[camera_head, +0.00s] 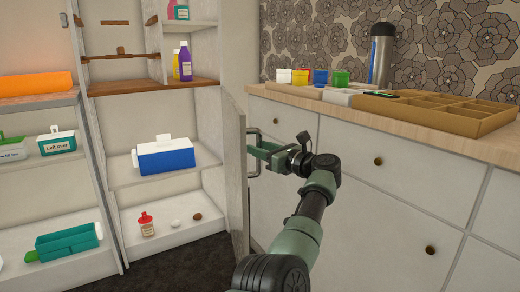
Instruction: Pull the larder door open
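The larder (182,88) is a tall white cabinet with its shelves in view at the left. Its door (235,170) stands swung out, seen nearly edge-on at the right side of the opening. A grey bar handle (254,134) is on the door's right-hand face. My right gripper is not in view.
Inside are a blue and white box (166,157), a red bottle (146,224) and purple bottle (185,62). Shelving at the left holds a teal case (70,241). A worktop (350,109) with drawers below stands close on the right. Dark floor shows below the door.

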